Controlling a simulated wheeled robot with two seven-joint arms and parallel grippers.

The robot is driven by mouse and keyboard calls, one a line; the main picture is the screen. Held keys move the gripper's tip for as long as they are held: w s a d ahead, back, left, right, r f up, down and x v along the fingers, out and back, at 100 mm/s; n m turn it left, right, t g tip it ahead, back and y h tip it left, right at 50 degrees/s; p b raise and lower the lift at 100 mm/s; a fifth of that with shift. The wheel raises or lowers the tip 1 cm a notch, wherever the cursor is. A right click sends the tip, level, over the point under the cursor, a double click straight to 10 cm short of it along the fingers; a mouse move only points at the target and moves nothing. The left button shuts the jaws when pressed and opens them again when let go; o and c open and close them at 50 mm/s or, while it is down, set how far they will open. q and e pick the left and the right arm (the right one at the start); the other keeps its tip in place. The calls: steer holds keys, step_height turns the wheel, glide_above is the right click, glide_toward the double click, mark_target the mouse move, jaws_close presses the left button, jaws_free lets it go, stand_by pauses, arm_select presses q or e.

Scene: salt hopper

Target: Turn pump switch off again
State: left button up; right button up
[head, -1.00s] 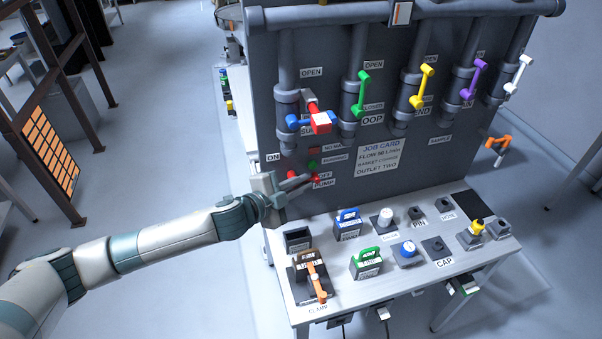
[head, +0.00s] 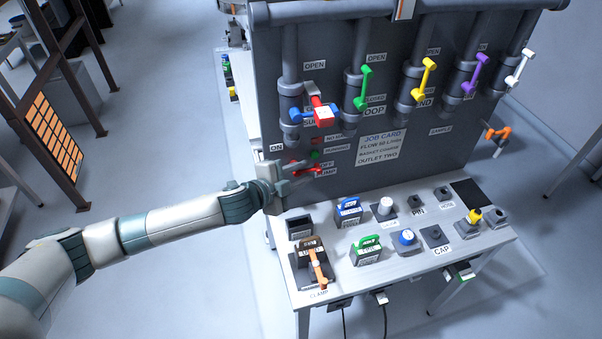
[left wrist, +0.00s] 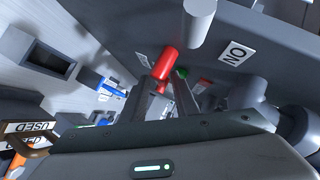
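The red pump switch (head: 306,170) is on the lower left of the dark panel, between the ON label (head: 276,147) and the OFF and PUMP labels. My left gripper (head: 302,180) is at the switch, its fingers apart and pointing toward the panel. In the left wrist view the red handle (left wrist: 168,62) shows just beyond the fingertips, and my left gripper (left wrist: 160,100) looks open. I cannot tell whether a finger touches the handle. The fingers partly hide the switch, so its exact setting is unclear. A green lamp (head: 314,154) is above the switch. My right gripper is out of view.
Valve levers line the panel above; the red and blue one (head: 320,114) is nearest. The worktable (head: 290,280) below holds labelled blocks, knobs and an orange clamp (head: 318,268). A job card (head: 381,147) is right of the switch. Open floor is at left.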

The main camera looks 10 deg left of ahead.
arm_select(q)
steer(key=shift+s+r, duration=0.1)
steer(key=shift+s, duration=0.05)
steer(key=b+v, duration=0.5)
steer(key=v, duration=1.2)
steer(key=shift+b, duration=0.35)
